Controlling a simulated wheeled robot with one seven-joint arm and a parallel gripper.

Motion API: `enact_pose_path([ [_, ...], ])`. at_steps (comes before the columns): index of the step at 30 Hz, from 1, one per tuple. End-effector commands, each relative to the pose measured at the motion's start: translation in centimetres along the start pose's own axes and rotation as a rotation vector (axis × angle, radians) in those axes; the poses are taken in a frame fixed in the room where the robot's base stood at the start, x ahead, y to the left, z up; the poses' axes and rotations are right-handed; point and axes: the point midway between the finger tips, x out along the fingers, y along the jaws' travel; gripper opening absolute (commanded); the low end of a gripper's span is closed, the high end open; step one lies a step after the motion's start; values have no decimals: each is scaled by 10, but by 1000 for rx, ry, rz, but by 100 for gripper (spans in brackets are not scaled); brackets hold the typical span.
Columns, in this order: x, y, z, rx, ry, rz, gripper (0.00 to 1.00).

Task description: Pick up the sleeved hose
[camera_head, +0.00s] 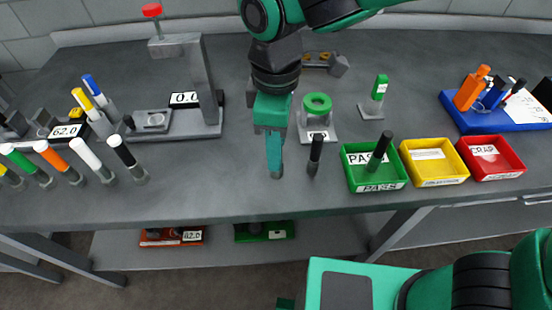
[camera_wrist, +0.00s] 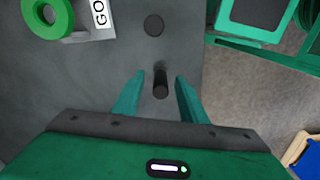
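My gripper (camera_head: 275,165) points down over the middle of the bench. In the wrist view its two fingers (camera_wrist: 160,95) are apart, with a dark upright hose (camera_wrist: 160,82) between them and a gap on each side. In the head view the fingers hide most of this hose; only a grey lower end shows under them. A second black hose (camera_head: 316,150) stands upright just to the right; it appears as a dark disc (camera_wrist: 154,25) in the wrist view. I cannot tell a sleeve on either.
A green ring gauge (camera_head: 317,103) labelled GO stands behind. Green (camera_head: 360,186), yellow (camera_head: 447,181) and red (camera_head: 520,172) trays are to the right; a black hose (camera_head: 380,147) leans in the green one. Several coloured hoses and a press (camera_head: 205,85) stand left. Bench front is clear.

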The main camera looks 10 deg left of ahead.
Motion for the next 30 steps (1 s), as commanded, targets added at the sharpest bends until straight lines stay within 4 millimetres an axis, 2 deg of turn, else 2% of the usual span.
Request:
enact_pose_path([
  [5,0,0,0,0,0,0,39],
  [6,0,0,0,0,0,0,34],
  [10,0,0,0,0,0,0,3],
  [11,0,0,0,0,0,0,0],
  [23,-2,0,0,1,1,1,0],
  [26,-8,1,0,1,2,1,0],
  [30,-24,1,0,3,4,2,0],
])
